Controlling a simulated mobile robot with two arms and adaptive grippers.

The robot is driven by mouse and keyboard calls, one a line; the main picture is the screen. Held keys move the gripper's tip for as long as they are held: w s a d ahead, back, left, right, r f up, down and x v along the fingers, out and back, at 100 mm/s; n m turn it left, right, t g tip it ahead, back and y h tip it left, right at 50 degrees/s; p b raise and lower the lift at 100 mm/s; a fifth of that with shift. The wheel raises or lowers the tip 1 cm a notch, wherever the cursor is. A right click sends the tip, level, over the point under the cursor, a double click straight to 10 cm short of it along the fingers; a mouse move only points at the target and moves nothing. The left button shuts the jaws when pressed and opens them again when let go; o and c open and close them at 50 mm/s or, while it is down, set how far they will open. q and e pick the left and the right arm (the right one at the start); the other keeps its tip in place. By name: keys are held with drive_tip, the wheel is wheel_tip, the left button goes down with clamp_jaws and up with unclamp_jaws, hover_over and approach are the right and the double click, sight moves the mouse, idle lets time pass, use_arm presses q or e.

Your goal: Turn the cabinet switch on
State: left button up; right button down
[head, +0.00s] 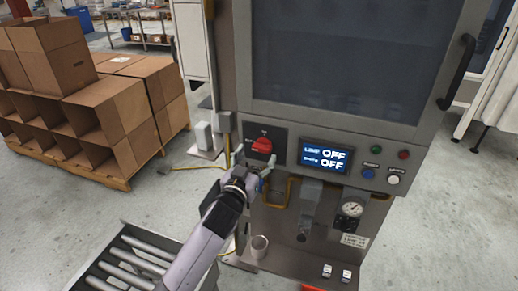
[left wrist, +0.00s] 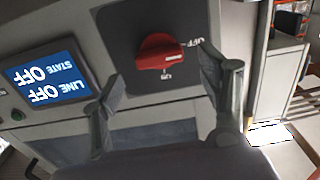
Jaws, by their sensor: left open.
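The cabinet switch is a red rotary knob (head: 262,146) on a dark plate, left of the display on the cabinet front. In the left wrist view the red knob (left wrist: 158,52) shows near the top centre, with OFF and ON marks beside it. The display (head: 325,157) reads LINE OFF and STATE OFF; it also shows upside down in the left wrist view (left wrist: 45,80). My left gripper (head: 252,172) is open just below the knob. Its fingers (left wrist: 165,90) stand either side of the knob, apart from it. My right gripper is not in view.
Blue (head: 367,173) and white (head: 393,180) buttons sit right of the display, with a gauge (head: 352,209) below. A roller conveyor (head: 130,262) is at the lower left, with cardboard boxes (head: 110,105) on a pallet beyond.

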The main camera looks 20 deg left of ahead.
sight(261, 150)
use_arm(q)
drive_tip(key=shift+w+d, duration=0.1)
drive_tip(key=shift+w, duration=1.4)
drive_tip(key=shift+c, duration=0.5)
drive_tip(key=c, duration=1.1)
drive_tip(key=shift+o, duration=0.2)
